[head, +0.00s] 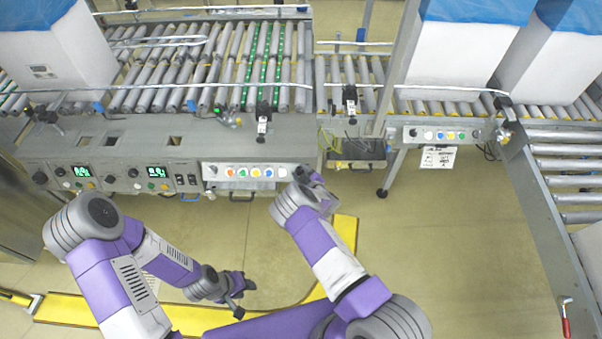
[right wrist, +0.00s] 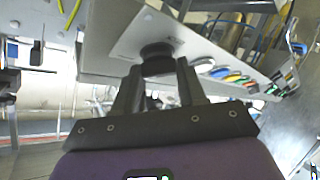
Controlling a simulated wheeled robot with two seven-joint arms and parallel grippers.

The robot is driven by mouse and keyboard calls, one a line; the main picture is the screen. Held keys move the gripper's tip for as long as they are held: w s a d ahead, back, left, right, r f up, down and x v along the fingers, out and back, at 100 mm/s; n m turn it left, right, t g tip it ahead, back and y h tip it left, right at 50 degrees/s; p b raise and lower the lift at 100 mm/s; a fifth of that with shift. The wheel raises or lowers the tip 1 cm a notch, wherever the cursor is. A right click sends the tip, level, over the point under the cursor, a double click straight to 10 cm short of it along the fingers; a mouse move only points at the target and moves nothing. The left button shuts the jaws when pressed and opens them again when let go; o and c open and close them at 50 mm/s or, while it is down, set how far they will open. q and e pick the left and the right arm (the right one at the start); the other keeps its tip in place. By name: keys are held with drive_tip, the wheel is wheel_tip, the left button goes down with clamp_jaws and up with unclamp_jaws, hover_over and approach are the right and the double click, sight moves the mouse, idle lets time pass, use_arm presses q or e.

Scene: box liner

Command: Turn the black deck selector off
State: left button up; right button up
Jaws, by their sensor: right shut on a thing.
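The black deck selector (right wrist: 157,58) is a round black knob on a pale control panel. In the right wrist view it sits between the fingertips of my right gripper (right wrist: 158,75), which is shut on it. In the head view my right gripper (head: 308,174) is at the right end of the panel (head: 222,183) and hides the knob there. Which way the knob points cannot be made out. My left gripper (head: 245,298) hangs low over the floor, away from the panel, with its dark fingers apart and nothing between them.
Roller conveyors (head: 200,70) run behind. Another button panel (head: 440,134) stands to the right.

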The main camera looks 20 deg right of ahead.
drive_tip(key=n, duration=0.2)
drive_tip(key=n+g+y, duration=0.1)
drive_tip(key=shift+d+r+n+g+y, duration=0.15)
drive_tip(key=shift+n+g+y, duration=0.15)
drive_tip(key=shift+n, duration=0.1)
drive_tip(key=shift+w+n+g+y, duration=0.1)
drive_tip(key=shift+n+g+y, duration=0.2)
drive_tip(key=shift+n+g, duration=0.75)
drive_tip(key=shift+w+n+g+y, duration=0.1)
drive_tip(key=shift+n+g+y, duration=0.35)
drive_tip(key=shift+n, duration=1.1)
drive_tip(key=o, duration=1)
drive_tip(key=shift+o, duration=0.3)
drive_tip(key=shift+r, duration=0.1)
drive_tip(key=shift+r, duration=0.1)
